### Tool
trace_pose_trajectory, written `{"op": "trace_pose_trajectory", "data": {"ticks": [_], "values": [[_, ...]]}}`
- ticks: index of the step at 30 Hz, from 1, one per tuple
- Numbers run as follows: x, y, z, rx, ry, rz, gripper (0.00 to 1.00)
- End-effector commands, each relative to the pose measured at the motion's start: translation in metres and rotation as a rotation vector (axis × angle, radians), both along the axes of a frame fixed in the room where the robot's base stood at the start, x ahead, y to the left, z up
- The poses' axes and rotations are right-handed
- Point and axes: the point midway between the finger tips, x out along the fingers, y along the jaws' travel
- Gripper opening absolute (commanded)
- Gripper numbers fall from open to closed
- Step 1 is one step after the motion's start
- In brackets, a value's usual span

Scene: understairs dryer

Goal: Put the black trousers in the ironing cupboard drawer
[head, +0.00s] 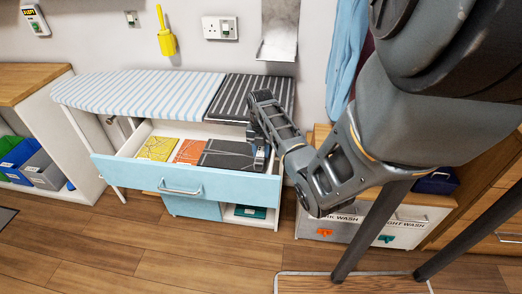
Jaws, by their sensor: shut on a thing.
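The ironing cupboard drawer (205,186) is pulled open, with a light blue front and a metal handle. The black trousers (222,154) are a dark folded bundle with thin pale lines, at the right side of the drawer. My gripper (261,158) points down at the right edge of this bundle and is shut on it. The bundle looks flat and low in the drawer; whether it touches the bottom I cannot tell. My gripper hides its right end.
A yellow folded item (157,148) and an orange one (189,151) lie left of the trousers in the drawer. A striped ironing board (150,95) overhangs behind. Wash bins (345,228) stand to the right.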

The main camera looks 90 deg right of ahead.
Motion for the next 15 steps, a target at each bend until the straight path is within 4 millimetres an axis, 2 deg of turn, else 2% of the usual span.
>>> {"op": "trace_pose_trajectory", "data": {"ticks": [9, 10, 13, 15], "values": [[0.0004, -0.0004, -0.0025, -0.001, -0.001, 0.000, 0.00], [0.0003, -0.0001, -0.0030, -0.001, 0.000, 0.000, 0.35], [0.0002, -0.0002, -0.0024, -0.001, -0.001, 0.000, 0.44], [0.0002, -0.0002, -0.0024, -0.001, -0.001, 0.000, 0.44]]}}
